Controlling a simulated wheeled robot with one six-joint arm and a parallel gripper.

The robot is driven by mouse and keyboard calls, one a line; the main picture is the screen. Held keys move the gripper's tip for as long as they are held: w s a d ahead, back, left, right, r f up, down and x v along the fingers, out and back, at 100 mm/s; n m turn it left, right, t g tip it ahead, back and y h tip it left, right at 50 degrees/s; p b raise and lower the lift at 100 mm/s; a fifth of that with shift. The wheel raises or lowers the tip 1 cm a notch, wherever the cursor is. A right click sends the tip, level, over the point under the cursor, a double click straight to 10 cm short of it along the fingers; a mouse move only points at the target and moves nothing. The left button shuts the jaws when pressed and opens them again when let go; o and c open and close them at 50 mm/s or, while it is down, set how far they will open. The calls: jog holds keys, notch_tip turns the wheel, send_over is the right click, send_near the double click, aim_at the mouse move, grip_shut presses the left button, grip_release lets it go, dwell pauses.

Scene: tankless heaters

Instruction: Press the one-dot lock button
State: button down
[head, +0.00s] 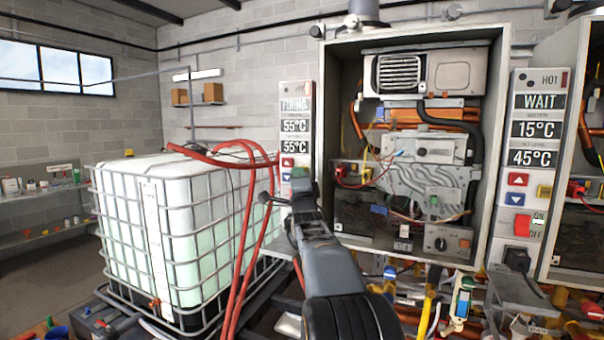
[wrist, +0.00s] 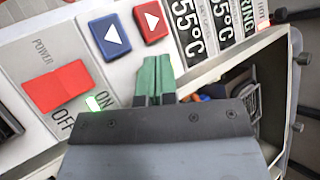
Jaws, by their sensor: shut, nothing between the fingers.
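My gripper (head: 301,186) is shut and empty, with its green fingertips in front of the left heater's control panel (head: 296,98). In the wrist view the fingertips (wrist: 156,75) lie beside the blue arrow button (wrist: 110,37) and the red arrow button (wrist: 151,21). A red power switch (wrist: 58,86), with a lit green mark at ON, is at the left there. No one-dot lock button is visible on this panel; the fingers cover the area beside the arrow buttons. Whether the fingertips touch the panel I cannot tell.
An open heater cabinet (head: 408,150) with exposed pipes and wiring stands right of the panel. A second panel (head: 532,130) reads WAIT and has a yellow button (head: 544,191). A caged white tank (head: 180,235) and red hoses (head: 238,265) are at the left.

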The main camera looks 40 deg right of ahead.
jog(key=shift+w+d, duration=0.1)
jog(key=shift+d, duration=0.1)
jog(key=shift+a+f, duration=0.1)
jog(key=shift+a, duration=0.05)
dwell(0.3)
jog(key=shift+s+a+b, duration=0.35)
jog(key=shift+a+b, duration=0.1)
jog(key=shift+b, duration=0.35)
jog(key=s+a+b, duration=0.2)
jog(key=a+b, duration=0.3)
jog(key=shift+s+a, duration=0.2)
jog(key=shift+s, duration=0.2)
